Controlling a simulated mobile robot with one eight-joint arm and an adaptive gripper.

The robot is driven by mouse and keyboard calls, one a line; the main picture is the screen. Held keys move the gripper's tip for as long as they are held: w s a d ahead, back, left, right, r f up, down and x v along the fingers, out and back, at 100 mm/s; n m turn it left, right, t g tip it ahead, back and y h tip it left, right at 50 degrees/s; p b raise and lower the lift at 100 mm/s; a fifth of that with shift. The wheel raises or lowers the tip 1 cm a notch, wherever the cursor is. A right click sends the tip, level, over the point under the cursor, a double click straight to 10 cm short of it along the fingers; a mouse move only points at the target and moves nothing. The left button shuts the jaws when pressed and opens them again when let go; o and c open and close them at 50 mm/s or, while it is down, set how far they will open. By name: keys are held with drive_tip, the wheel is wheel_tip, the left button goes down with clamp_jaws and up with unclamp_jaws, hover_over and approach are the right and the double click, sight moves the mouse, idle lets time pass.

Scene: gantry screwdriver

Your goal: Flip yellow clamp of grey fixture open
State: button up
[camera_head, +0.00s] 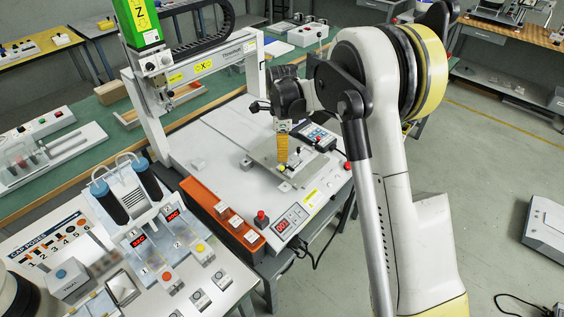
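The grey fixture (262,158) is a flat plate with small parts on it, on the white bench of the gantry machine, right of the picture's middle. A small bright yellow piece (282,168), which looks like the clamp, shows on it. My gripper (281,163) points down over the fixture. Its ribbed yellow-orange finger ends right at this yellow piece; whether they touch I cannot tell. The fingers overlap in this view, so their opening is hidden. The clamp is too small and covered to tell its position.
The gantry frame (205,68) stands behind left of the fixture. A grey control box (318,137) lies behind right. An orange holder (222,216) and a red button (261,218) are at the bench front. A panel with two bottles (146,178) stands left.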

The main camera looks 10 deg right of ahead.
sight(282, 167)
wheel_tip(282, 167, up, 5)
drive_tip(key=shift+r, duration=0.1)
idle(0.5)
drive_tip(key=s+d+r+n+t, duration=0.35)
drive_tip(key=s+r+n, duration=0.65)
drive_tip(key=s+r, duration=0.45)
drive_tip(key=s+f+n+t, duration=0.1)
drive_tip(key=s+n+t, duration=0.1)
drive_tip(key=s+n, duration=0.3)
drive_tip(key=s+f+n+t, duration=0.1)
drive_tip(key=s+n, duration=0.4)
drive_tip(key=s, duration=0.6)
drive_tip(key=shift+d+f+t, duration=0.3)
drive_tip(key=shift+f+t, duration=0.05)
drive_tip(key=shift+f, duration=0.4)
